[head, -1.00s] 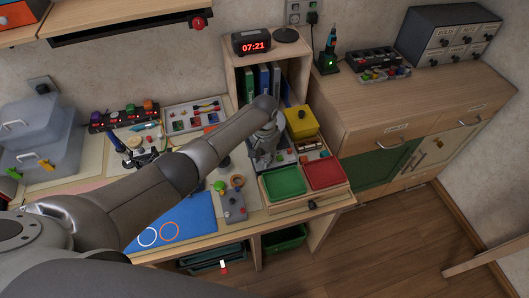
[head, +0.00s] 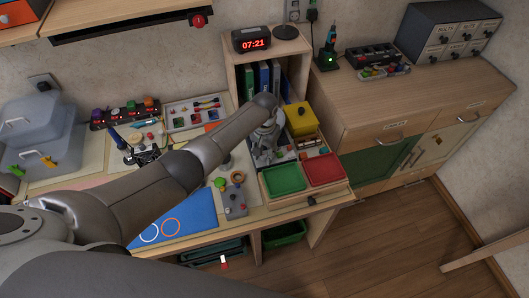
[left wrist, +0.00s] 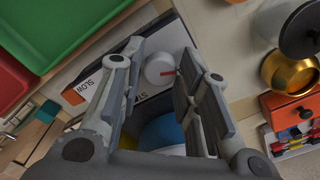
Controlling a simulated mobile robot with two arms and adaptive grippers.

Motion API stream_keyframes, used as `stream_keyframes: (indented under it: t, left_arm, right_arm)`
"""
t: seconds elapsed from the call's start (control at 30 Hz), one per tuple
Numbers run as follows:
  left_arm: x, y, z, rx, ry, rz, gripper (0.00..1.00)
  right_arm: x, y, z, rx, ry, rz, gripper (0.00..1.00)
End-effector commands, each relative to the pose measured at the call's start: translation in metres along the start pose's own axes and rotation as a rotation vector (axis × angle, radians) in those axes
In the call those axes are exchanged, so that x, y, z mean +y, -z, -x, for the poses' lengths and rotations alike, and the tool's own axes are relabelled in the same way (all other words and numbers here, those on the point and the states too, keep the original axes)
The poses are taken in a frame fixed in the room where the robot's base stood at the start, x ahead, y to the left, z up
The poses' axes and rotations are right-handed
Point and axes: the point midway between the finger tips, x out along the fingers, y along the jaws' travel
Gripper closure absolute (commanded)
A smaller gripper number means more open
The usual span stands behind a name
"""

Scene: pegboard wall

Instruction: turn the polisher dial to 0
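The polisher dial (left wrist: 160,69) is a round pale knob with a red mark on its right side in the left wrist view. It sits on a light panel with an orange patch and the printed word SLOW (left wrist: 88,84). My left gripper (left wrist: 163,50) is open, one finger on each side of the dial; I cannot tell whether they touch it. In the head view my left gripper (head: 266,146) points down over the bench just behind the green tray, and hides the dial. Any 0 mark is not readable. My right gripper is not in view.
A green tray (head: 284,180) and a red tray (head: 325,170) lie just in front of my left gripper. A yellow box (head: 300,120) stands behind it. A grey control box (head: 235,203) and a brass-coloured cup (left wrist: 291,72) are nearby.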

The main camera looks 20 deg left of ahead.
Motion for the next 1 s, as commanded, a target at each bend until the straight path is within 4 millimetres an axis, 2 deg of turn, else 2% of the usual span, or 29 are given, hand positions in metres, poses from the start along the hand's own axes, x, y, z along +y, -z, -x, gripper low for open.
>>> stream_keyframes:
  t: [0.3, 0.47, 0.57, 1.0]
  left_arm:
    - [0.000, -0.001, 0.000, -0.002, 0.000, -0.001, 0.65]
    - [0.000, 0.000, 0.009, 0.001, 0.000, -0.002, 0.65]
    - [0.000, 0.000, 0.021, 0.001, 0.000, -0.003, 0.65]
    - [0.000, 0.000, 0.102, 0.002, 0.000, 0.000, 0.65]
  right_arm:
    - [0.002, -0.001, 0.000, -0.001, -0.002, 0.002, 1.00]
    - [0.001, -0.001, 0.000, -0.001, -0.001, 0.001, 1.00]
    - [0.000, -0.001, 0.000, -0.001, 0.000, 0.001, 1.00]
    - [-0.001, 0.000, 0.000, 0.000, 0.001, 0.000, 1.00]
